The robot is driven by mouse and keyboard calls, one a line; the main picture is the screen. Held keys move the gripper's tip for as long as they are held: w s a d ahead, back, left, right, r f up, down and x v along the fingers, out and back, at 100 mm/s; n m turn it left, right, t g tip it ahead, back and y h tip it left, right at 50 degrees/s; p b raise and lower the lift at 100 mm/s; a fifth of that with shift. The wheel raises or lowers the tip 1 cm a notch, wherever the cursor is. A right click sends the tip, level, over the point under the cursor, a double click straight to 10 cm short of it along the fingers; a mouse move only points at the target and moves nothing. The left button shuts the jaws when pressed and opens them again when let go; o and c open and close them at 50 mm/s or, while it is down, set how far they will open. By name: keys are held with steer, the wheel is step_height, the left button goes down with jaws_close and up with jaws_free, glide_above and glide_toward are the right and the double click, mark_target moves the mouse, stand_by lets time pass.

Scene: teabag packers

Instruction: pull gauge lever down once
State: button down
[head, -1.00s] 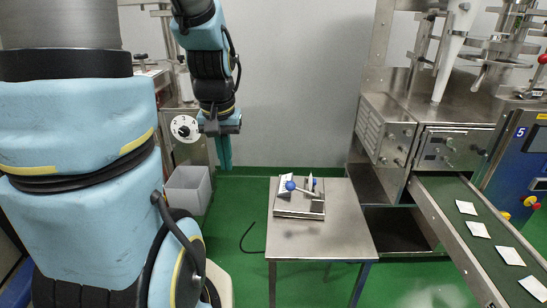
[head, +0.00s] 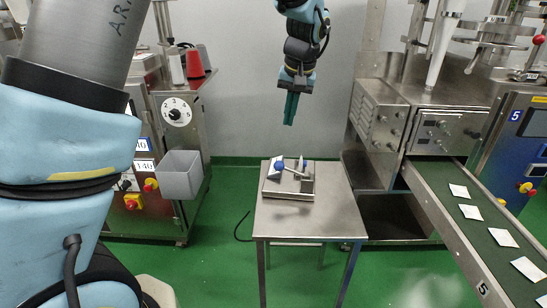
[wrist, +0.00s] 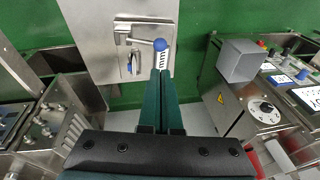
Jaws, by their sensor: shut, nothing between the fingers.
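The gauge (head: 274,188) is a small metal device on a steel table. Its lever is a metal rod ending in a blue ball knob (head: 280,166), which sits at the device's upper left. In the wrist view the knob (wrist: 160,44) shows just beyond the fingertips, with a white scale (wrist: 163,60) beside it, partly hidden by the fingers. My gripper (head: 289,122) has dark green fingers pointing down. It is shut and empty, and appears above the gauge, apart from the lever. In the wrist view my gripper (wrist: 160,73) shows its fingers side by side.
The steel table (head: 325,215) is otherwise bare. A conveyor (head: 465,225) with several white teabags is at the right. A grey bin (head: 181,176) is fixed to a machine with a dial (head: 176,111) at the left. Green floor lies open around the table.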

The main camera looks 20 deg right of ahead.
mark_target(277, 162)
steer(key=shift+f, duration=0.1)
steer(key=p+x, duration=0.3)
steer(key=x, duration=1)
steer(key=shift+w+f, duration=0.15)
steer(key=shift+f, duration=0.25)
steer(key=shift+w+a+f+g+h, duration=0.3)
steer(key=shift+a+f+h, duration=0.1)
steer(key=shift+a+f, duration=0.1)
steer(key=shift+w+a+f+g+h+b, duration=0.1)
steer(key=shift+a+f+g+h+b, duration=0.1)
steer(key=shift+f+g+h+b, duration=0.25)
steer(key=shift+w+a+f+g+h+b, duration=0.15)
steer(key=shift+a+f+h+b, duration=0.1)
steer(key=shift+f+h, duration=0.3)
steer(key=shift+a+f+b, duration=0.25)
steer(key=shift+f+b, duration=0.2)
steer(key=shift+f, duration=0.2)
